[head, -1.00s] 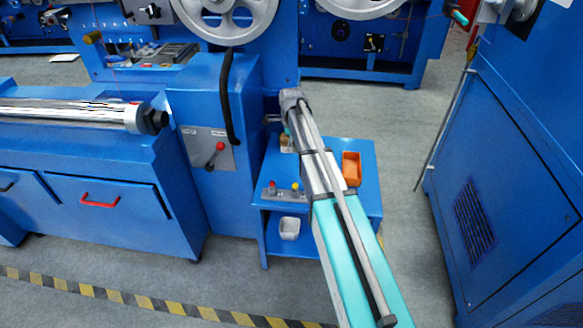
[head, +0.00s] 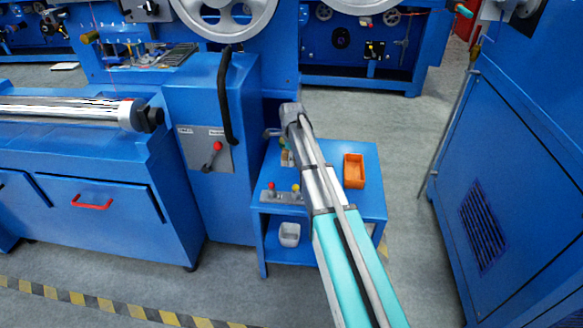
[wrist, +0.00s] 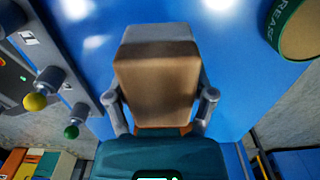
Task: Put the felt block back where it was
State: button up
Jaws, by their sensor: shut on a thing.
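The felt block (wrist: 155,82) has a tan face and a grey far end. In the wrist view it sits between the two grey fingers of my gripper (wrist: 158,102), which is shut on it. Blue surfaces lie behind the block, and I cannot tell how far it is from them. In the head view my arm reaches over the small blue table (head: 368,204). There the gripper and the block are mostly hidden by the arm, and small items beside its end are too small to tell apart.
An orange tray (head: 354,170) stands on the table right of my arm. A control box (head: 282,196) with red and yellow knobs is at its front left. A white cup (head: 290,234) is on the lower shelf. A green-rimmed grease tin (wrist: 296,30) shows at the wrist view's upper right.

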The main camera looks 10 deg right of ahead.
aim_at(292, 171)
jog(key=shift+f, duration=0.1)
jog(key=shift+f+b, duration=1.8)
jog(key=shift+b, duration=0.15)
jog(key=shift+f, duration=0.15)
jog(key=o, duration=1)
jog(key=shift+c, duration=0.2)
notch_tip(292, 171, up, 12)
jog(key=p, duration=1.2)
jog(key=shift+r, duration=0.2)
